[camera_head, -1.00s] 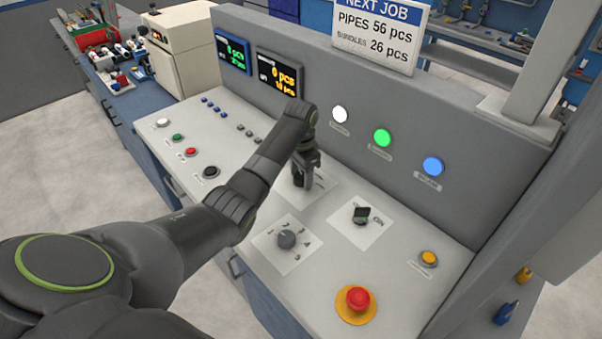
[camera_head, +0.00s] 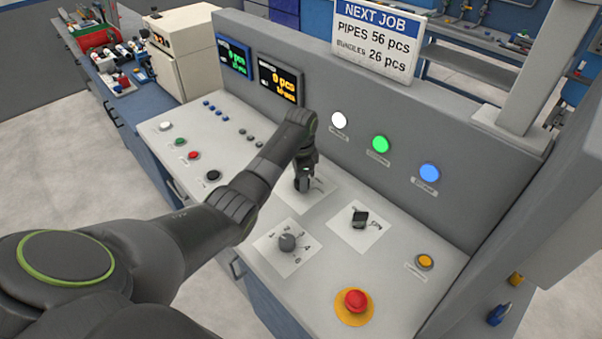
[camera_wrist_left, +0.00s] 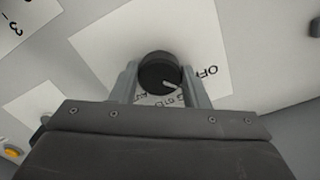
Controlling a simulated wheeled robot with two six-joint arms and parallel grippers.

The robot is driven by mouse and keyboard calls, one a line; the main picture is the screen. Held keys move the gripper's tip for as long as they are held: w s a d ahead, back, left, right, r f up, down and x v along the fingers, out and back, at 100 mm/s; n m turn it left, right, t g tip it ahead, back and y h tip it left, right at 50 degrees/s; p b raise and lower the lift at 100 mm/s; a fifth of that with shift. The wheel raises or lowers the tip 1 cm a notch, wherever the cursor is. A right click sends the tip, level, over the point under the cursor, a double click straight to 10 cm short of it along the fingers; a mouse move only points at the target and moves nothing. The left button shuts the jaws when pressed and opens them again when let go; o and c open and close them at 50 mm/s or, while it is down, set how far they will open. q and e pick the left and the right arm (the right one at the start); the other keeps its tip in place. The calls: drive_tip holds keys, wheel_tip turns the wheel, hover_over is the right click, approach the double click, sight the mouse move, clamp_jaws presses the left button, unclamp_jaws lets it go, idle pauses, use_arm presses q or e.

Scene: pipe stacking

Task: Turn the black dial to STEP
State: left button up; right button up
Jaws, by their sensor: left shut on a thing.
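In the left wrist view the black dial (camera_wrist_left: 160,73) sits on a white label plate (camera_wrist_left: 98,45). Its white pointer line is toward the lower right of the knob, and part of the printed lettering, beginning "OF", shows to its right. My left gripper (camera_wrist_left: 161,78) has one finger on each side of the dial and is shut on it. In the head view the left gripper (camera_head: 303,184) points down at the same label plate (camera_head: 322,194) and mostly hides the dial. The STEP mark cannot be read clearly. My right gripper is not in view.
A grey numbered knob (camera_head: 287,242), a black key-like switch (camera_head: 360,217), a yellow button (camera_head: 425,261) and a red emergency button (camera_head: 355,300) stand nearby on the panel. The upright wall with white, green and blue lamps (camera_head: 380,144) rises behind the gripper.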

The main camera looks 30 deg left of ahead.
use_arm(q)
drive_tip(key=m+p, duration=0.1)
drive_tip(key=m, duration=0.1)
drive_tip(key=shift+r+m, duration=0.15)
drive_tip(key=shift+m, duration=0.25)
drive_tip(key=m+p, duration=0.1)
drive_tip(key=m, duration=0.1)
drive_tip(key=shift+w+m, duration=0.1)
drive_tip(key=shift+m, duration=0.3)
drive_tip(key=m+p, duration=0.1)
drive_tip(key=m, duration=0.1)
drive_tip(key=shift+m, duration=0.3)
drive_tip(key=shift+m+p, duration=0.4)
drive_tip(key=shift+m, duration=1.2)
drive_tip(key=shift+w, duration=0.1)
drive_tip(key=o, duration=1)
